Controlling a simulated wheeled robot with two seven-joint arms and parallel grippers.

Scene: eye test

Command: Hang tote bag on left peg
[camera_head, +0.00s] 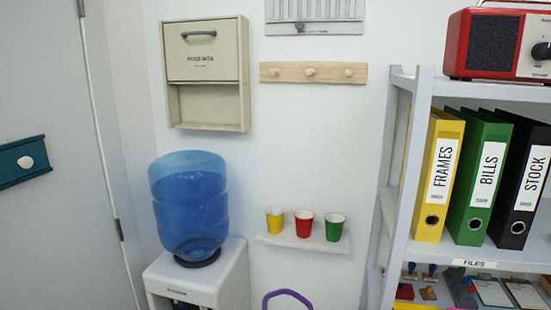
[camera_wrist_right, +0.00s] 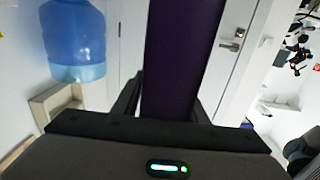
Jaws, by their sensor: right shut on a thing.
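In the right wrist view, my right gripper (camera_wrist_right: 165,95) is shut on the dark purple tote bag (camera_wrist_right: 182,50), which fills the space between the fingers. My left gripper is in neither view.
A wall shelf (camera_head: 300,239) with yellow, red and green cups sits between rail and loop. A water cooler (camera_head: 195,280) with a blue bottle (camera_head: 188,205) stands left. A beige wall cabinet (camera_head: 207,75) hangs left of the rail. A shelving unit (camera_head: 396,190) with binders stands right.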

